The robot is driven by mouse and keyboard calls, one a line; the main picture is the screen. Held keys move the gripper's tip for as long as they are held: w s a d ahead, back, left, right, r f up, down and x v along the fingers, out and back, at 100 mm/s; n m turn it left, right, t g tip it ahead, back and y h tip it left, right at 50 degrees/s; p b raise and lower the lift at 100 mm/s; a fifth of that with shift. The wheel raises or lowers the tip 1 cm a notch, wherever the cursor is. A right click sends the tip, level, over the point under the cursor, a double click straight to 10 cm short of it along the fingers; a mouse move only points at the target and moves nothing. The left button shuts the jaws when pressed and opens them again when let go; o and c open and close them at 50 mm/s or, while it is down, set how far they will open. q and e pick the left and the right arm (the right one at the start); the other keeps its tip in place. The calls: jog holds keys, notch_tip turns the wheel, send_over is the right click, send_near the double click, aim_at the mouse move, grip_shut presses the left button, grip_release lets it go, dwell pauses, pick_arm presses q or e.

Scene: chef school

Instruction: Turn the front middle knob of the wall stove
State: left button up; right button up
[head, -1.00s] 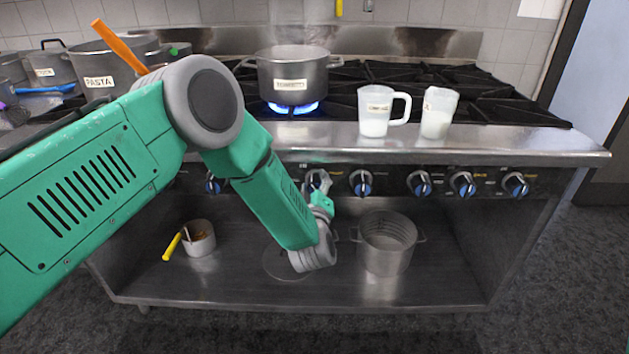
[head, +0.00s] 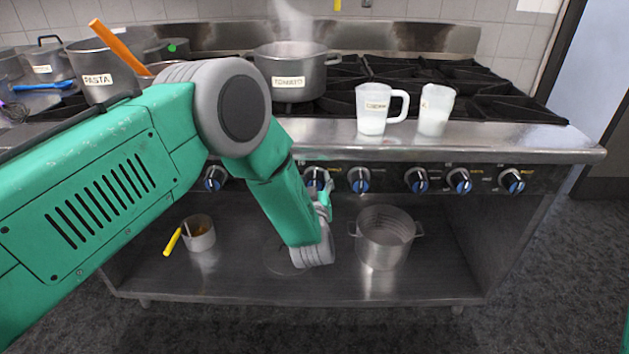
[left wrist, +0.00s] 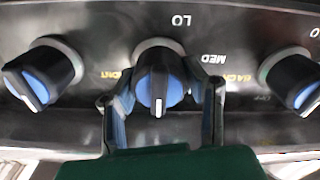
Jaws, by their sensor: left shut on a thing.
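The stove's front panel carries a row of black and blue knobs. My left gripper (head: 324,197) reaches down to the panel and is at one knob (head: 317,178) near its middle. In the left wrist view, the fingers of my left gripper (left wrist: 160,85) stand on both sides of that knob (left wrist: 157,90), shut on it. Its white pointer line faces down in that view, with LO and MED marks above and to the right. Neighbouring knobs show at the left (left wrist: 40,78) and right (left wrist: 292,82). My right gripper is out of view.
A steaming TOMATO pot (head: 291,81) stands on the burners. Two measuring jugs (head: 371,125) (head: 434,124) stand on the front ledge. A PASTA pot (head: 98,98) is at the left. A pan (head: 201,240) and a pot (head: 383,258) sit on the lower shelf.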

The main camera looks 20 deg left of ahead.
pick_arm(q)
jog(key=shift+s+d+f, duration=0.1)
jog(key=shift+s+f, duration=0.05)
jog(key=shift+f, duration=0.2)
jog(key=o, duration=1.1)
jog(key=shift+o, duration=0.2)
jog(key=shift+r, duration=0.15)
jog(key=v, duration=1.1)
jog(key=shift+s+d, duration=0.2)
jog(key=shift+s, duration=0.1)
